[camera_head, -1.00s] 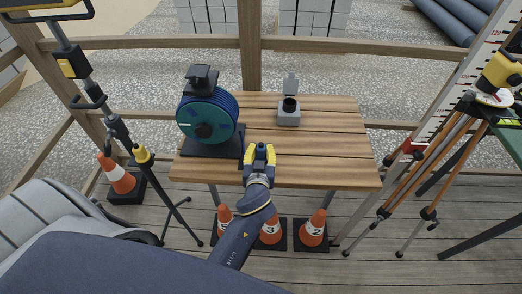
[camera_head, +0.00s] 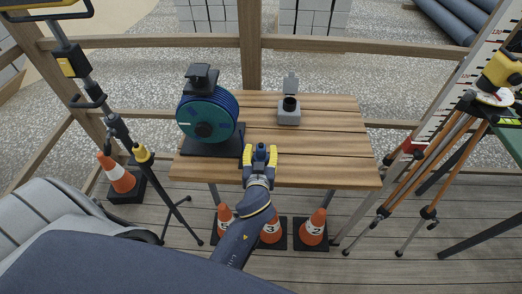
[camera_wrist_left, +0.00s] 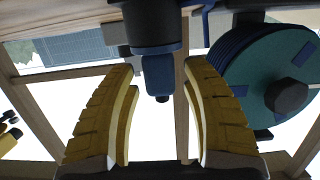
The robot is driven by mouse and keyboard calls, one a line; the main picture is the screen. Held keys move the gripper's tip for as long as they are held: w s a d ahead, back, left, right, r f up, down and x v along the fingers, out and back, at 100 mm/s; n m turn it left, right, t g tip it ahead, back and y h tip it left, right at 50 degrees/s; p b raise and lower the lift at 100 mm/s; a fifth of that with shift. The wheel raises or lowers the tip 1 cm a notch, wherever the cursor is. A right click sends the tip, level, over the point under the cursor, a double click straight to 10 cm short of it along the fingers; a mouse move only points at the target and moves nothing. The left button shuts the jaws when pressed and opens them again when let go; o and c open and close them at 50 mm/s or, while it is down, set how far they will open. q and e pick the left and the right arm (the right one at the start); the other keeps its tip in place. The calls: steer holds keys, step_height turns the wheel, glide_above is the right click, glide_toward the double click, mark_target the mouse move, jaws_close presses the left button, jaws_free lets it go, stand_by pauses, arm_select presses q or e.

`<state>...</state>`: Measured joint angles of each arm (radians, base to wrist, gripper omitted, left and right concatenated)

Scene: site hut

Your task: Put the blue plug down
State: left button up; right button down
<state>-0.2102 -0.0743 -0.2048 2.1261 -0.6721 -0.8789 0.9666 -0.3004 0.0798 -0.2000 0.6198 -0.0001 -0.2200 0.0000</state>
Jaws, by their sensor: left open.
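In the left wrist view the plug (camera_wrist_left: 158,75) has a blue body with a dark, wider part. The yellow fingers of my left gripper (camera_wrist_left: 160,110) are open, with a gap on each side of the plug. I cannot tell exactly how the plug's base meets the table. My right gripper is not in view.
A blue-green cable reel (camera_head: 207,120) on a dark base stands at the table's left. A grey socket box (camera_head: 289,112) with its lid up stands behind the plug. The table's right side is clear. A tripod (camera_head: 430,180) stands to the right, and orange cones (camera_head: 314,224) stand below.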

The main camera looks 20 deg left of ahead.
mark_target(261, 153)
arm_select(q)
steer(key=shift+v, duration=2.3)
